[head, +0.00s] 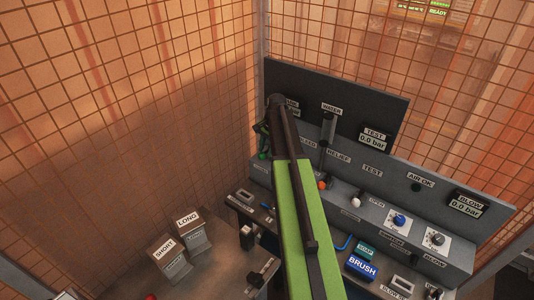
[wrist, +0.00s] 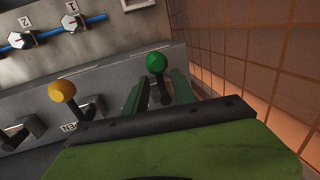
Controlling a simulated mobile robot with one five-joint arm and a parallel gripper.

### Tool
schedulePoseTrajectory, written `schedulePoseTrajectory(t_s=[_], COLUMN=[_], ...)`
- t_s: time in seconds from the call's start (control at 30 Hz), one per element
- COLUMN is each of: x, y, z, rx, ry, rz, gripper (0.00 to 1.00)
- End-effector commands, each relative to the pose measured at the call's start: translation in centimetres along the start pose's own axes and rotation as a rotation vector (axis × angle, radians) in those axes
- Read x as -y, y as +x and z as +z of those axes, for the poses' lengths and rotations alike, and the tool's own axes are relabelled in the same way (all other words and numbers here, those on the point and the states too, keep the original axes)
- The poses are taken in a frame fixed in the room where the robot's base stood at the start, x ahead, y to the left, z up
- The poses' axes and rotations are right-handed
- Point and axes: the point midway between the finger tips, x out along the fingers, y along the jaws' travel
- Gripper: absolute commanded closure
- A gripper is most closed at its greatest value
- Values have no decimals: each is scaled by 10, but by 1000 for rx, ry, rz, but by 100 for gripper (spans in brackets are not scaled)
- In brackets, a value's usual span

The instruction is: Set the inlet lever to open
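A lever with a green ball knob (wrist: 156,62) stands at the end of the grey console in the wrist view. Its dark stem shows between the two green fingers of my gripper (wrist: 160,92). The fingers are apart, with a gap visible beside the stem; I cannot tell whether either touches it. In the head view, my gripper (head: 262,138) is at the console's far left end, and my arm hides part of the panel. The green knob also shows there (head: 262,155), just below the fingers. No readable label confirms which lever is the inlet.
A lever with a yellow knob (wrist: 62,91) stands left of the green one in the wrist view. A mesh wall (wrist: 250,60) is close on the right. In the head view, the console holds a blue dial (head: 399,220), and LONG (head: 188,219) and SHORT (head: 164,248) labelled blocks stand left.

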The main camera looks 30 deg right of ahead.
Motion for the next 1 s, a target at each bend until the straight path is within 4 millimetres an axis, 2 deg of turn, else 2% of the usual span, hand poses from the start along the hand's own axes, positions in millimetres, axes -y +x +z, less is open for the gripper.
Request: schedulePoseTrajectory(t_s=[0.1, 0.33, 1.0], x=[0, 0, -1], y=[-1, -1, -1], z=[0, 0, 2], rx=[0, 0, 6], ry=[0, 1, 1], rz=[0, 0, 1], gripper=[71, 100, 100])
